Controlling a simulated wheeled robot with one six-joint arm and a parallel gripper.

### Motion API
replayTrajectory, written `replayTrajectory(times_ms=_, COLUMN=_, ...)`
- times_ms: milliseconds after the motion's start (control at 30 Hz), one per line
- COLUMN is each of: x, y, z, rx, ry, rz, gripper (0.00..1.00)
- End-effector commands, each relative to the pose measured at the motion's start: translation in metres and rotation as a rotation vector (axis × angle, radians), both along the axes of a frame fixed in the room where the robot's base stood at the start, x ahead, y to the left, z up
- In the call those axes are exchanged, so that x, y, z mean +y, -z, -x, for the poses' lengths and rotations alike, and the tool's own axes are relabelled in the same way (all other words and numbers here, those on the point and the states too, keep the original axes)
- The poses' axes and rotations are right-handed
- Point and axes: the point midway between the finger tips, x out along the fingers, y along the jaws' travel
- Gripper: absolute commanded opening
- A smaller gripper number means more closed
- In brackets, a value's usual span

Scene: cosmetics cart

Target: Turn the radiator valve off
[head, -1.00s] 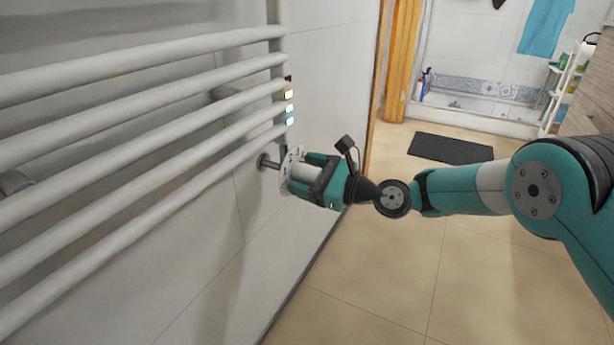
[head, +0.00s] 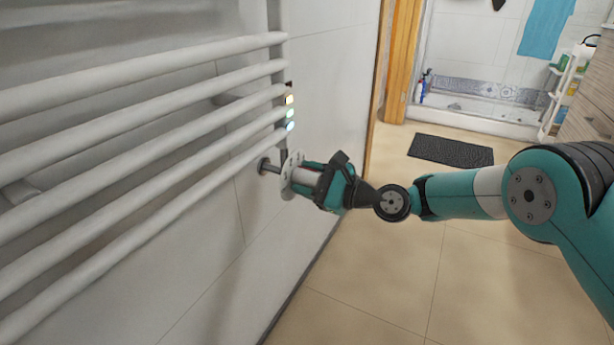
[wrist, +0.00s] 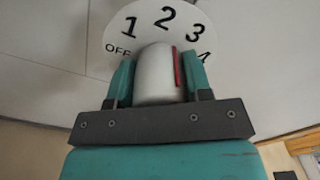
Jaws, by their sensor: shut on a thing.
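The radiator valve has a round white dial plate (head: 290,172) at the lower right end of the white radiator. In the wrist view the dial (wrist: 150,20) shows OFF at left, then 1, 2, 3 and 4 clockwise. The white valve knob (wrist: 153,75) stands in front of it, with a red mark on its right side, on the side of 3 and 4. My gripper (wrist: 160,80) is shut on the knob, one teal finger on each side. In the head view my gripper (head: 306,180) reaches the dial from the right and hides most of the knob.
The white radiator bars (head: 140,110) fill the left, close to the tiled wall. A wooden door frame (head: 396,60) stands behind my gripper. A dark mat (head: 450,149) lies on the open tiled floor. A white shelf rack (head: 560,95) stands far right.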

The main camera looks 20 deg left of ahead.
Motion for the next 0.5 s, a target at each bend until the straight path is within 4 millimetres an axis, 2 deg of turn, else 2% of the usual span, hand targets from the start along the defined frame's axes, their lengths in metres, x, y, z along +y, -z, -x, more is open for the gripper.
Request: replayTrajectory(times_ms=500, x=-0.0004, y=0.0012, z=0.0004, rx=-0.486, ry=-0.002, rz=0.04, gripper=0.22)
